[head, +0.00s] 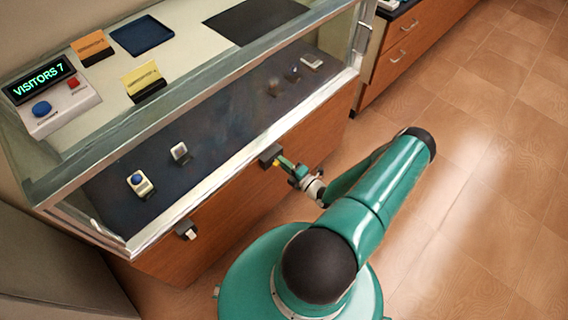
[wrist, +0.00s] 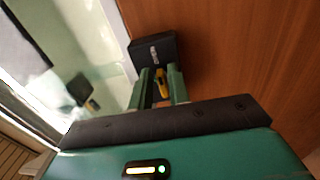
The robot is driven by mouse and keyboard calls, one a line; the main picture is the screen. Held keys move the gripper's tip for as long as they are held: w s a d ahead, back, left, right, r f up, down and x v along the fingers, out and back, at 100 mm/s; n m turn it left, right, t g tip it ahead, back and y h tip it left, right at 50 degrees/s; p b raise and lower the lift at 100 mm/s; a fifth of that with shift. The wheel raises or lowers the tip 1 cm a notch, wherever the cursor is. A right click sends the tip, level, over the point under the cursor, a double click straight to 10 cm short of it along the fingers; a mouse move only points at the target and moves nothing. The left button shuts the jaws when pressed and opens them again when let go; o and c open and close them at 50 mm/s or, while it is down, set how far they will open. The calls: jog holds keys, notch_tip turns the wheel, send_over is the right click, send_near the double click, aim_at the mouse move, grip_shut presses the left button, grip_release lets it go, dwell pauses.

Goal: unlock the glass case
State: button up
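The glass case (head: 205,135) has a clear top and front over a wooden base. A dark lock block (head: 270,156) is on its wooden front below the glass edge; in the wrist view the block (wrist: 153,50) is straight ahead. My gripper (head: 284,164) is right in front of it. In the wrist view the two green fingers (wrist: 161,80) are shut on a small yellow key (wrist: 161,88). The key points at the block; I cannot tell whether its tip is inside, as the keyhole is hidden.
A second small fitting (head: 186,230) is on the case front at left. A VISITORS 7 counter (head: 52,95) and signs stand on top. Wooden drawers (head: 405,45) stand beyond; the floor at right is clear.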

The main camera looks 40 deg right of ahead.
jog(key=shift+o, duration=0.9)
jog(key=s, duration=1.4)
jog(key=shift+d, duration=0.2)
